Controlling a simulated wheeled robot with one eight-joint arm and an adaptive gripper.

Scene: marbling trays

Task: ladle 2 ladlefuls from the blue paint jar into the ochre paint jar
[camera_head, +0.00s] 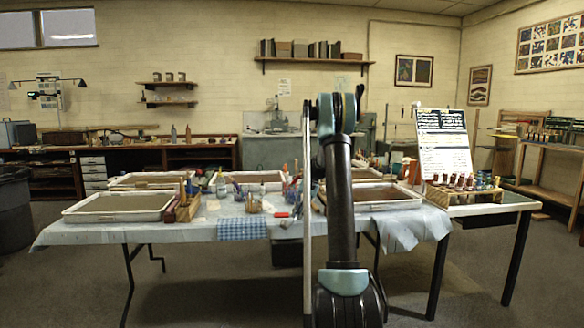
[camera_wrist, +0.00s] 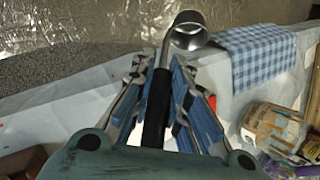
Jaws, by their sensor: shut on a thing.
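In the wrist view my gripper (camera_wrist: 160,95) is shut on the black handle of a ladle (camera_wrist: 187,34). The ladle's round metal bowl is beyond the fingertips, at the top of the view, and no paint can be made out in it. In the head view my arm stands upright in front of the table and the gripper cannot be made out. I cannot pick out the blue paint jar or the ochre paint jar for sure in either view.
A blue checked cloth (camera_head: 242,228) hangs over the table's front edge; it also shows in the wrist view (camera_wrist: 257,55). A glass jar (camera_head: 253,205) stands behind it. Shallow trays (camera_head: 85,217) lie left and right. A bottle rack (camera_head: 462,195) stands at the right.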

